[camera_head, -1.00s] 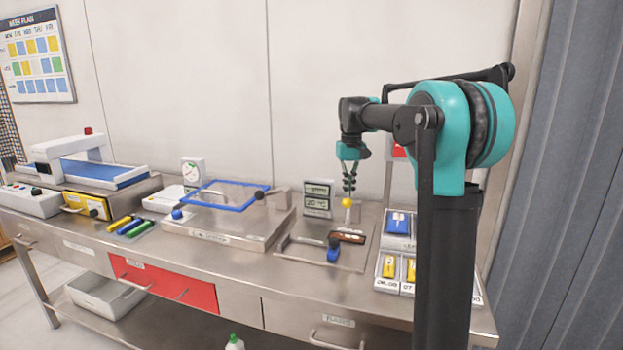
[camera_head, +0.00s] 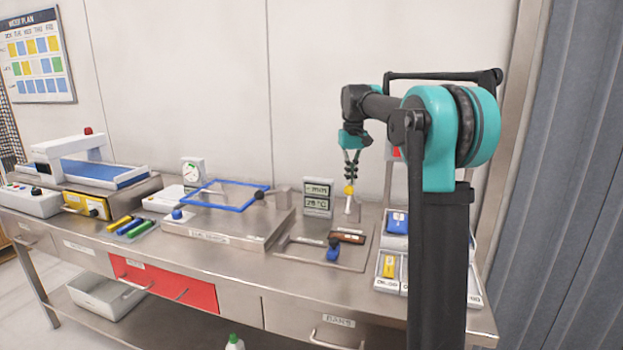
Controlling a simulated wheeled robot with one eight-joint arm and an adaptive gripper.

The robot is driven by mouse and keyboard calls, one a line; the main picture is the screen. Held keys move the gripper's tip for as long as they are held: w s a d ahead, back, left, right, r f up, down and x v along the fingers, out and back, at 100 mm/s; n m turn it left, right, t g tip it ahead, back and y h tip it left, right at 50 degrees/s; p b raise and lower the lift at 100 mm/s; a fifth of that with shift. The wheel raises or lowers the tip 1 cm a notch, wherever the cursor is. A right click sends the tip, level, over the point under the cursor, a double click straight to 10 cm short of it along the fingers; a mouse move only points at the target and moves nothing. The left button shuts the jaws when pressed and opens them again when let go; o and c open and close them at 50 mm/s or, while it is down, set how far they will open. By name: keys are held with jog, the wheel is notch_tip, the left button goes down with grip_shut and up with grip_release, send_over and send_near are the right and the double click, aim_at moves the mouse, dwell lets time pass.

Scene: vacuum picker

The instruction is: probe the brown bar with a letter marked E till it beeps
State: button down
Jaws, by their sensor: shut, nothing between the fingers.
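The brown bar (camera_head: 347,237) lies on the flat metal plate right of the bench's middle; its letter is too small to read. A yellow knob (camera_head: 349,190) shows at the top of a pale upright post (camera_head: 349,209) behind the bar. My gripper (camera_head: 350,184) points down above the bar's far side, with its fingertips at the yellow knob in the picture. Its fingers look shut; I cannot tell whether they touch the knob. A small two-line display (camera_head: 317,197) stands left of the post; its lower line seems to read 25 °C.
A blue-knobbed piece (camera_head: 333,250) stands beside the bar. A raised metal box (camera_head: 225,235) with a blue frame (camera_head: 212,193) stands to the left. White bins (camera_head: 388,286) with coloured pieces stand right, partly behind my arm.

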jog(key=shift+w, duration=0.1)
jog(key=shift+w+d+r, duration=0.25)
jog(key=shift+w+r, duration=0.3)
jog(key=shift+w, duration=0.15)
jog(key=shift+w+d+r, duration=0.25)
jog(key=shift+w+r, duration=0.3)
jog(key=shift+w, duration=0.15)
jog(key=w, duration=0.1)
jog(key=w+r, duration=0.1)
jog(key=w+d, duration=0.1)
jog(key=shift+w+r, duration=0.15)
jog(key=shift+r, duration=0.2)
notch_tip(320, 180, up, 8)
jog(key=w, duration=0.2)
jog(key=shift+d, duration=0.35)
jog(key=shift+s, duration=0.1)
